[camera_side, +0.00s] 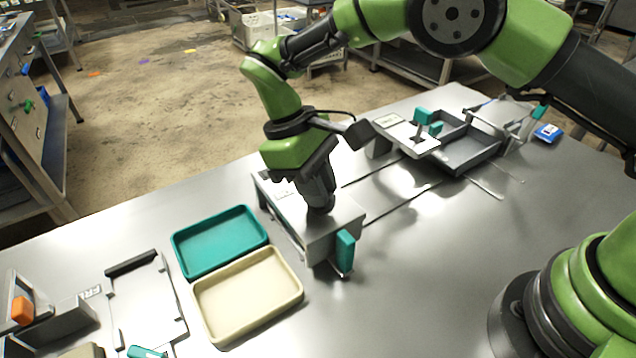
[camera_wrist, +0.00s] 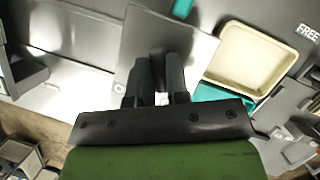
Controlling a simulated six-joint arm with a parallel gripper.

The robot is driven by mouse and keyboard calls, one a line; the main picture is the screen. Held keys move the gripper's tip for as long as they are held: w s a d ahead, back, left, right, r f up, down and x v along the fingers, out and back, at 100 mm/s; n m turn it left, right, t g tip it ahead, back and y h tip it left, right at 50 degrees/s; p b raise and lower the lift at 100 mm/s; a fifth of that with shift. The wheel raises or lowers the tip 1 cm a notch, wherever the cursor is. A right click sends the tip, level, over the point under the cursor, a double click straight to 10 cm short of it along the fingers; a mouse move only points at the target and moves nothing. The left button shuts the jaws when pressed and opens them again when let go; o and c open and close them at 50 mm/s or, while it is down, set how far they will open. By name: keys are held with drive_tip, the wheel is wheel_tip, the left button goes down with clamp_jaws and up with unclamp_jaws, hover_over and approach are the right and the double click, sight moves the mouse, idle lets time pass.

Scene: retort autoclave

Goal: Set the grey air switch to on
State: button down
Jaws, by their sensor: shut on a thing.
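A grey box (camera_side: 343,212) with a teal handle (camera_side: 345,250) on its front side stands on the steel table. My gripper (camera_side: 320,208) points down onto the top of this box, its fingertips at the top face. In the wrist view the two dark fingers (camera_wrist: 160,85) are close together over the grey box top (camera_wrist: 185,35). They are shut on a small part there, which I take to be the grey air switch; the fingers hide nearly all of it. Its on or off position cannot be read.
A teal tray (camera_side: 178,253) and a cream tray (camera_side: 203,322) lie left of the box. A grey fixture with a teal-knobbed lever (camera_side: 424,117) and an open bin (camera_side: 468,158) stands at the back right. A blue item (camera_side: 547,132) lies beyond it.

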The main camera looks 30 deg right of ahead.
sight(301, 201)
idle(0.3)
drive_tip(key=c, duration=1.1)
unclamp_jaws()
drive_tip(key=v, duration=0.6)
drive_tip(key=shift+w+a+r, duration=0.15)
drive_tip(key=shift+w+r, duration=0.1)
drive_tip(key=shift+r, duration=0.45)
